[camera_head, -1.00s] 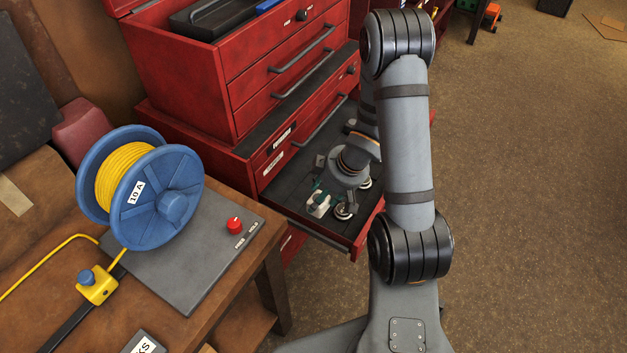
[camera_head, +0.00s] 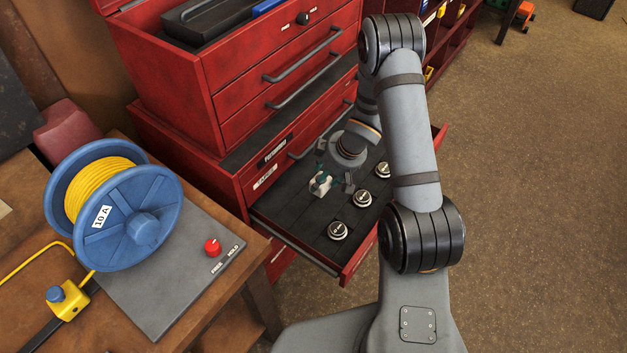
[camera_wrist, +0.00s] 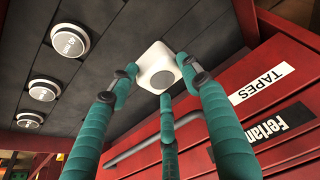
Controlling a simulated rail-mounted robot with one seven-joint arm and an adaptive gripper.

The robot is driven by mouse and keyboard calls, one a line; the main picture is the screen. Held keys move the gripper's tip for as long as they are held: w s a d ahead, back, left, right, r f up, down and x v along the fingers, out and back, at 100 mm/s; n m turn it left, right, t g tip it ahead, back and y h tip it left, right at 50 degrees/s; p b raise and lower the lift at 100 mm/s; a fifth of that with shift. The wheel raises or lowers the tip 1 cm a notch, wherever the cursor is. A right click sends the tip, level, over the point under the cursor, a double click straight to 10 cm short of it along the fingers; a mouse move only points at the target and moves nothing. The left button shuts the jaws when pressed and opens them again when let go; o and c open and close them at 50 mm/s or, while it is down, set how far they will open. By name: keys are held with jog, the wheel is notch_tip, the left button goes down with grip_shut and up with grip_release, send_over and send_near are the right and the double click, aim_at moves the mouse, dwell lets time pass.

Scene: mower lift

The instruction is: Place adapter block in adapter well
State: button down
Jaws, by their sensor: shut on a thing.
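A small white block (camera_head: 320,185) with a grey round face is at my gripper over the open drawer; I take it as the adapter block. In the wrist view the white block (camera_wrist: 158,66) sits between the tips of my gripper's teal fingers (camera_wrist: 158,84), which are shut on it. In the head view my gripper (camera_head: 328,179) is small and partly hidden by my own wrist. Whether the block touches the dark drawer floor I cannot tell. I cannot make out an adapter well.
The open drawer (camera_head: 290,213) of the red tool chest (camera_head: 235,85) holds round labelled discs (camera_head: 338,230). The drawer front labelled TAPES (camera_wrist: 262,82) is close to the fingers. A blue cable reel (camera_head: 115,210) stands on the wooden bench at left, near a red knob (camera_head: 212,247).

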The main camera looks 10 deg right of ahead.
aim_at(319, 173)
jog(key=w+f, duration=0.1)
jog(key=f, duration=0.1)
jog(key=w+a+f, duration=0.1)
jog(key=w+f, duration=0.1)
jog(key=w+a+f, duration=0.1)
jog(key=f, duration=0.2)
jog(key=shift+w+p, duration=0.3)
jog(key=shift+p, duration=0.05)
jog(key=shift+f, duration=0.1)
jog(key=c, duration=0.8)
grip_release()
jog(key=shift+s, duration=0.1)
jog(key=shift+c, duration=0.2)
jog(key=p+v, duration=0.2)
jog(key=v, duration=1)
